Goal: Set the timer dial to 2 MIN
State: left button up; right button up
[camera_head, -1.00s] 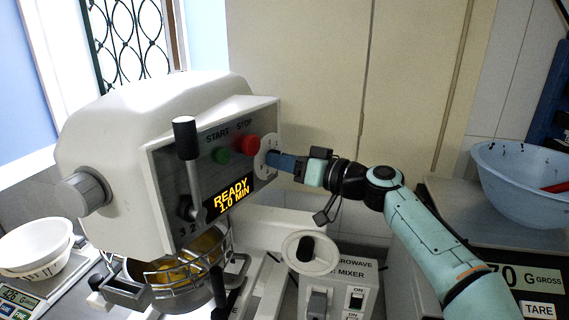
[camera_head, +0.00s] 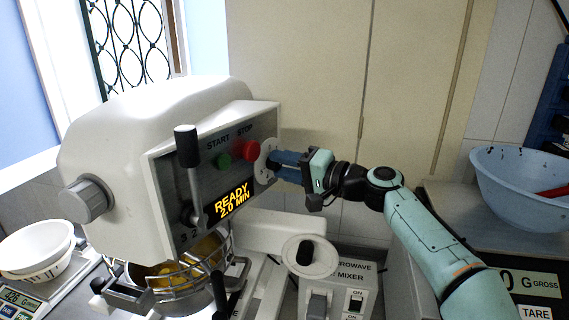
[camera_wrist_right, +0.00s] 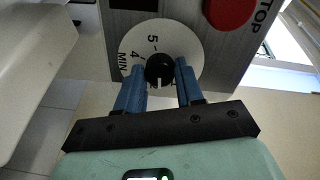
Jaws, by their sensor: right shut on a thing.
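The timer dial is a black knob (camera_wrist_right: 159,70) on a round white scale plate (camera_wrist_right: 185,40) in the right wrist view. The figures 5 and 4 and the letters MIN show on the plate; other marks are hidden by my fingers. In the head view the plate (camera_head: 263,160) sits at the right of the mixer's panel. The display (camera_head: 233,202) reads READY 2.0 MIN. My right gripper (camera_wrist_right: 161,80) has its blue fingers on both sides of the knob, shut on it. It also shows in the head view (camera_head: 276,164). My left gripper is not in view.
A green START button (camera_head: 223,161) and red STOP button (camera_head: 247,150) are left of the dial. A black-knobbed lever (camera_head: 187,150) stands in front of the panel. A metal bowl (camera_head: 170,290) sits below. A blue bowl (camera_head: 520,185) stands at the right.

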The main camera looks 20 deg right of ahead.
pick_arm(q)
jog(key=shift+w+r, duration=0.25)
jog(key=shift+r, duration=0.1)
pick_arm(e)
jog(key=shift+r+m, duration=0.1)
jog(key=shift+m, duration=1.1)
jog(key=shift+m, duration=0.3)
jog(key=o, duration=1)
jog(key=shift+o, duration=0.2)
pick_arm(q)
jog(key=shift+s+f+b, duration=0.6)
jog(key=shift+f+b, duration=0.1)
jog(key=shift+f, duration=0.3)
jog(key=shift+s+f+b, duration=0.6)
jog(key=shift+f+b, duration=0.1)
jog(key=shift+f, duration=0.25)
pick_arm(e)
jog(key=v, duration=1.3)
jog(key=shift+s, duration=0.2)
